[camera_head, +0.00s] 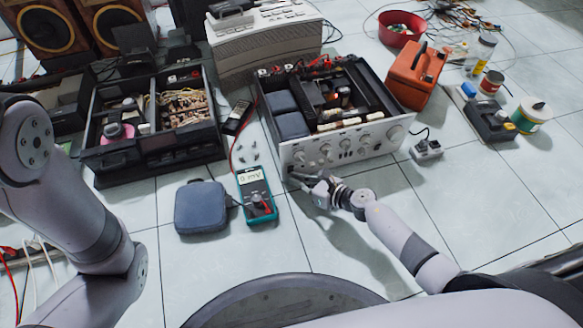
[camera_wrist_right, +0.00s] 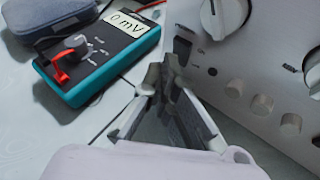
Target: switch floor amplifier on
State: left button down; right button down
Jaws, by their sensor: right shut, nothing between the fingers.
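The floor amplifier (camera_head: 372,143) has its top open and a silver front panel with knobs and small buttons. The panel (camera_wrist_right: 250,58) fills the right of the right wrist view. A dark switch (camera_wrist_right: 183,47) sits at the panel's left end, near the "On" lettering; whether it is on cannot be told. My right gripper (camera_head: 293,178) is shut and empty, low in front of the panel's left end. In the wrist view its fingertips (camera_wrist_right: 164,76) are just below the switch; contact cannot be told. My left gripper is out of view; only my left arm shows.
A teal multimeter (camera_head: 256,197) and a blue-grey pouch (camera_head: 201,207) lie left of the gripper. An open black unit (camera_head: 150,150) stands further left. A small socket box (camera_head: 426,149) and an orange case (camera_head: 415,76) are at right. Tiled floor in front is clear.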

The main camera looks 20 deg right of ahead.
jog(key=shift+w, duration=0.35)
jog(key=shift+w+r, duration=0.1)
jog(key=shift+w, duration=0.2)
dwell(0.4)
jog(key=shift+s, duration=0.1)
jog(key=shift+s, duration=0.65)
jog(key=shift+s+d+f, duration=0.1)
jog(key=shift+s+f, duration=0.1)
jog(key=shift+s, duration=1.05)
jog(key=shift+s+d+f, duration=0.1)
jog(key=shift+s+f, duration=0.1)
jog(key=shift+s, duration=1)
jog(key=shift+a, duration=0.1)
